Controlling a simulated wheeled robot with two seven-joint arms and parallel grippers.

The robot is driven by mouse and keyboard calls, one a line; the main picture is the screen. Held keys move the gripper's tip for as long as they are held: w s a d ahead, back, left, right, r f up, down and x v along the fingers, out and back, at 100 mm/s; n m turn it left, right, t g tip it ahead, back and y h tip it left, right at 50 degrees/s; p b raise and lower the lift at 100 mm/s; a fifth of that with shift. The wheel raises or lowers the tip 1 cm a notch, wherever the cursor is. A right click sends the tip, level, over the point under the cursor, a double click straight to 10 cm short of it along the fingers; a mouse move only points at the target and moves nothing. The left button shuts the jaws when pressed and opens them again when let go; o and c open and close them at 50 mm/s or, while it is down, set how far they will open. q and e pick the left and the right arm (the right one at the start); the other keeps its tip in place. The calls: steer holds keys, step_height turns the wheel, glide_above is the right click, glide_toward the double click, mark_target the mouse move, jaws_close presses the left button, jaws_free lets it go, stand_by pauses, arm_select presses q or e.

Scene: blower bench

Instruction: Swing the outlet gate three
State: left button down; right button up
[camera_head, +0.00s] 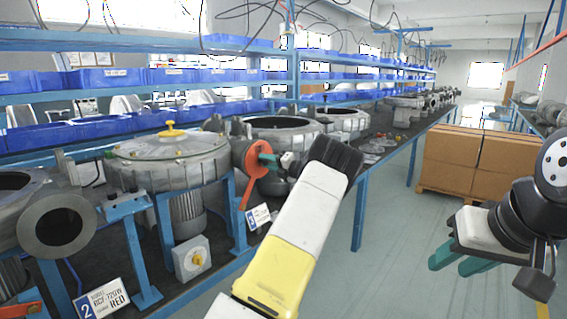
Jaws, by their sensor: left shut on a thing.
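An orange-red outlet gate (251,156) sits at the mouth of a blower outlet in the middle of the bench, with an orange arm (247,191) hanging down from it. A small number plate (258,217) stands below it; I cannot read its number clearly. My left gripper (268,160) has its teal fingers at the right side of the orange gate and is shut on it. The white and black arm hides part of the outlet and bench behind. My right gripper (459,262) is at the right over the floor, away from the bench, its teal fingers apart and empty.
A blower with a yellow-knobbed lid (170,150) stands left of the gate. A plate marked 2 (103,300) stands at the front left. Blue bins (100,78) line the shelves behind. Cardboard boxes (464,160) stand on a pallet at the right; the aisle floor is clear.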

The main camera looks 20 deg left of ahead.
arm_select(q)
steer(key=c, duration=1.1)
jaws_free()
steer(key=shift+w+d+f, duration=0.1)
steer(key=shift+w+f, duration=0.1)
steer(key=v, duration=0.7)
steer(key=shift+s+d, duration=0.2)
steer(key=shift+d, duration=0.1)
